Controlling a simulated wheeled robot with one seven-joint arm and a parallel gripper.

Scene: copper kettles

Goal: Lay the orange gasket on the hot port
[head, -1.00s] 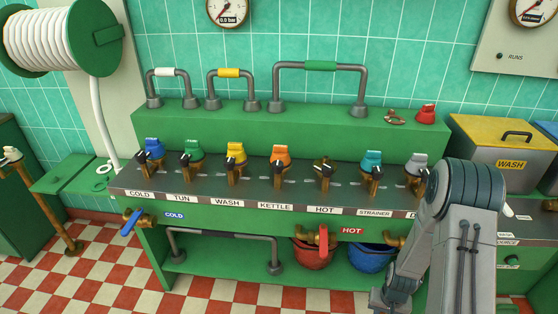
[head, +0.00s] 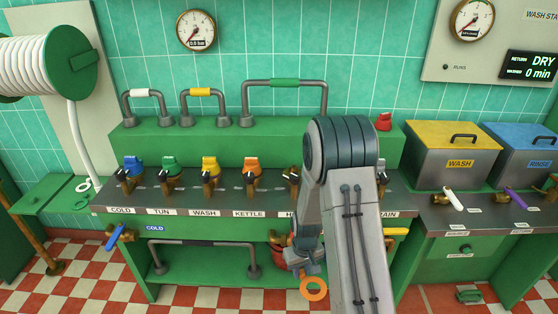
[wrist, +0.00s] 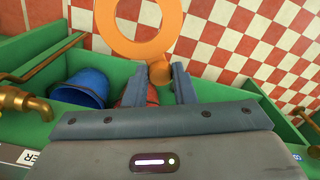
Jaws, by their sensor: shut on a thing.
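The orange gasket (head: 314,299) is a flat ring with a small tab. My gripper (head: 312,274) is shut on the tab and holds the ring out in front of the bench, over the checkered floor. In the wrist view the gasket (wrist: 143,51) extends beyond my gripper (wrist: 160,82), with the tab between its fingers. The hot port (head: 292,175) is a brass fitting on the bench top, right of the orange-topped kettle port (head: 252,168). My arm partly hides the hot port and its label, and the gasket is apart from it.
Cold, tun and wash ports with coloured tops line the bench (head: 100,198) to the left. Pipe loops (head: 285,83) stand on the raised shelf behind. A blue bucket (wrist: 85,88) sits under the bench. Wash (head: 455,140) and rinse (head: 520,145) boxes stand at right.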

